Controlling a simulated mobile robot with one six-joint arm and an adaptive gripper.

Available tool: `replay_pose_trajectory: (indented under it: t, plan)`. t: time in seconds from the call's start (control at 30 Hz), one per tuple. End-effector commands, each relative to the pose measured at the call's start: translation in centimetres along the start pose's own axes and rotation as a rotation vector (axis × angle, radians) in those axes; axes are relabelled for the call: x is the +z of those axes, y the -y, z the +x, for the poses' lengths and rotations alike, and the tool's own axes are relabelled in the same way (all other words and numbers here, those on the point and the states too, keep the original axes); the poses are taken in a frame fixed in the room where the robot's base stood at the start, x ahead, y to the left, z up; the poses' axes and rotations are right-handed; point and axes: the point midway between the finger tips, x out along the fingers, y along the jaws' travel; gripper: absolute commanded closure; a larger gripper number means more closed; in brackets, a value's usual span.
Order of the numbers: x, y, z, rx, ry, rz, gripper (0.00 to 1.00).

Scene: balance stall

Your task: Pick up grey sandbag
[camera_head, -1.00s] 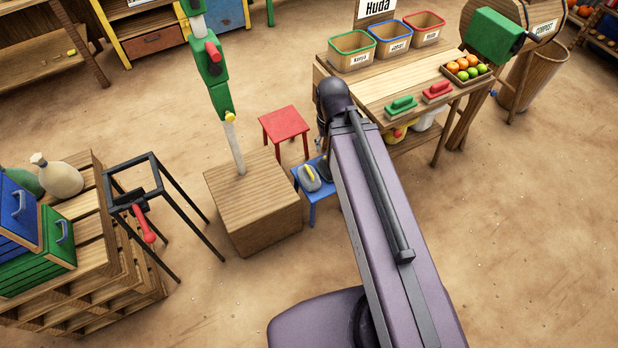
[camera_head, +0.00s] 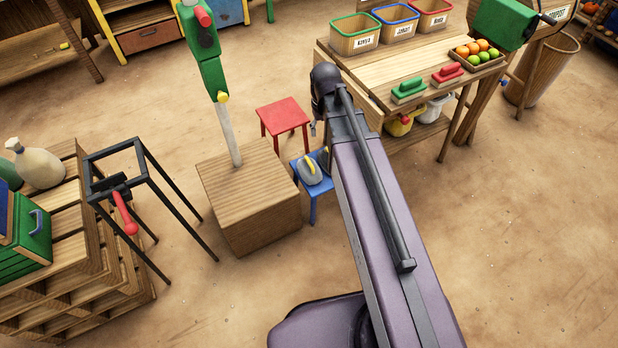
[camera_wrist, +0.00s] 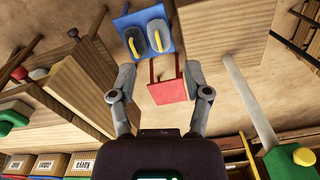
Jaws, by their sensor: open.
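Two greyish sandbags with yellow handles lie side by side on a small blue stool (camera_wrist: 124,22). In the head view the lighter grey sandbag (camera_head: 308,174) shows on the blue stool (camera_head: 324,188), and the other is mostly hidden by my arm. My gripper (camera_wrist: 160,75) is open and empty, its fingers apart and pointing toward the stool, short of the bags.
A red stool (camera_head: 282,115) stands just behind the blue one. A wooden block (camera_head: 250,205) with a post is to the left. A workbench (camera_head: 390,70) with bins, fruit and hand tools stands behind and right. A black metal frame (camera_head: 120,200) and pallets are farther left.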

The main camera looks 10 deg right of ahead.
Motion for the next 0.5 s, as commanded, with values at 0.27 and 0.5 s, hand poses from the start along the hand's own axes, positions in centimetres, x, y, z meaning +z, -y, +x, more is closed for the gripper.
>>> replay_pose_trajectory:
  t: [0.27,0.5]
  plan:
    - [-4.3,-0.3,6.5,0.000,0.000,-0.035,0.37]
    - [-7.7,-0.6,11.2,0.000,0.000,-0.064,0.37]
